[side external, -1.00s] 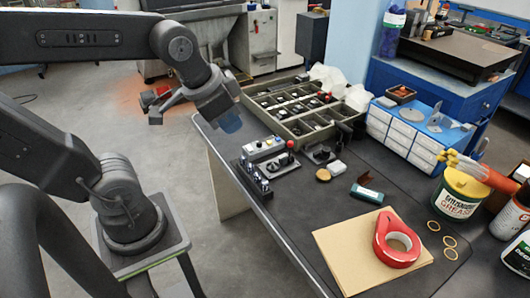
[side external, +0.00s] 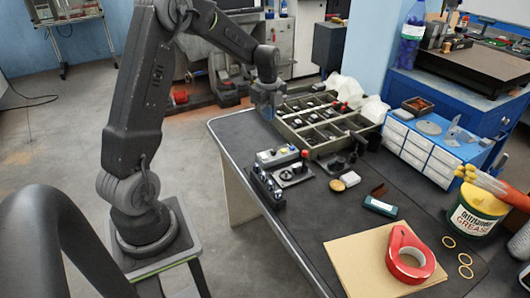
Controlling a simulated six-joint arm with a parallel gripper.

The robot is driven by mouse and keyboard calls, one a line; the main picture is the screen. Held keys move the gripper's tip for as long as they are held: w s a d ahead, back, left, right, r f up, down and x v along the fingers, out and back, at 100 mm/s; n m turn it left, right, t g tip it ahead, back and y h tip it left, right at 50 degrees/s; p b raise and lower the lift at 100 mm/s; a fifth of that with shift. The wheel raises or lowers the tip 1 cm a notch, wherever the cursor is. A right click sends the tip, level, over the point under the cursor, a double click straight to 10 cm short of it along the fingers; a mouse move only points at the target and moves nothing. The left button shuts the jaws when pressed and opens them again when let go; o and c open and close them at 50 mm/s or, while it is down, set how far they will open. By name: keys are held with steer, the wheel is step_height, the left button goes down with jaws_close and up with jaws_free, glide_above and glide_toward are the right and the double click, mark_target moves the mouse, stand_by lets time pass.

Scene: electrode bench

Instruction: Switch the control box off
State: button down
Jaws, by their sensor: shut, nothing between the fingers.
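The control box is most likely the small grey box (side external: 277,157) with several buttons on its top, on the dark bench near its left edge. A black plate (side external: 294,175) with a red-knobbed lever stands just in front of it. The box's switch position is too small to read. My gripper (side external: 266,112) is shut and empty. It hangs pointing down in the air, behind the grey box in the picture and close to the left end of the divided tray. Its fingertips are small and dark, and I see no contact with anything.
The divided grey-green tray (side external: 318,153) lies behind the box. A row of upright shiny parts (side external: 268,190) stands in front. To the right are a round tan lid (side external: 337,185), a teal block (side external: 380,207), a red tape roll (side external: 397,238) and a grease tub (side external: 474,213).

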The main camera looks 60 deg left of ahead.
mark_target(265, 157)
steer(key=a+f+m, duration=0.1)
steer(key=a+f, duration=0.1)
steer(key=f, duration=0.1)
steer(key=shift+w+a, duration=0.1)
steer(key=shift+a, duration=0.25)
step_height(265, 157, down, 14)
steer(key=shift+r, duration=0.1)
stand_by(0.4)
steer(key=shift+d+f, duration=0.1)
steer(key=shift+f, duration=0.15)
stand_by(0.3)
